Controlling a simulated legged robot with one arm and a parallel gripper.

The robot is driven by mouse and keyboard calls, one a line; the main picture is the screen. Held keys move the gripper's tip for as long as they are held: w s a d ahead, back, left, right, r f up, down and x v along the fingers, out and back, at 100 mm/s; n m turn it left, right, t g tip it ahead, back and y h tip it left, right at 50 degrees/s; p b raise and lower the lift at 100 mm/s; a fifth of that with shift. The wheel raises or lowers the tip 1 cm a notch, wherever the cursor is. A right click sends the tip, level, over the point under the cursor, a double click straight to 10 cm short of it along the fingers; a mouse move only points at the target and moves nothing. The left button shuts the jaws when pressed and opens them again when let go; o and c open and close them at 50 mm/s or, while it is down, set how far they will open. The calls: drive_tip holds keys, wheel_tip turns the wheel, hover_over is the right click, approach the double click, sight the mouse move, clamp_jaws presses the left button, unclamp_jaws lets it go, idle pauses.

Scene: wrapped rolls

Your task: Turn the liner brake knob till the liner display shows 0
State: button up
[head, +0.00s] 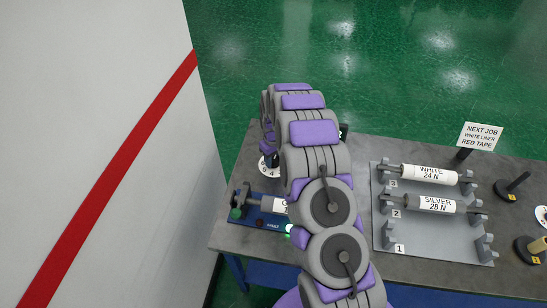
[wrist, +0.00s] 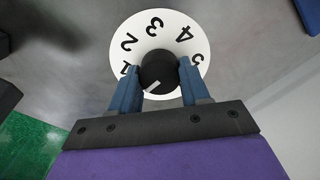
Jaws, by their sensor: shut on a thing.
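The black brake knob (wrist: 158,68) stands in the middle of a white round dial (wrist: 160,24) in the wrist view. Printed numbers 1 to 5 run around it; the lower part of the dial is partly covered by my gripper. A white mark on the knob faces the lower side, toward my gripper. My gripper (wrist: 160,75) is shut on the knob, one blue finger on each side. In the head view the dial (head: 266,170) shows beside my arm, which hides most of it. I see no readable liner display.
A grey rack (head: 430,240) holds a WHITE 24 N roll (head: 430,174) and a SILVER 28 N roll (head: 436,205). A sign (head: 480,136) reads NEXT JOB, WHITE LINER, RED TAPE.

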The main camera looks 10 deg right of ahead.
sight(274, 159)
drive_tip(key=shift+s+f+n, duration=0.3)
drive_tip(key=shift+s+n, duration=0.05)
drive_tip(key=shift+n, duration=0.55)
drive_tip(key=o, duration=1)
drive_tip(key=shift+w+d+r, duration=0.1)
drive_tip(key=shift+o, duration=0.2)
drive_tip(key=shift+w+r, duration=0.1)
drive_tip(key=shift+r, duration=0.1)
drive_tip(key=shift+w+r, duration=0.1)
drive_tip(key=shift+r, duration=0.25)
wheel_tip(274, 159, up, 16)
drive_tip(key=p, duration=0.2)
drive_tip(key=shift+r, duration=0.15)
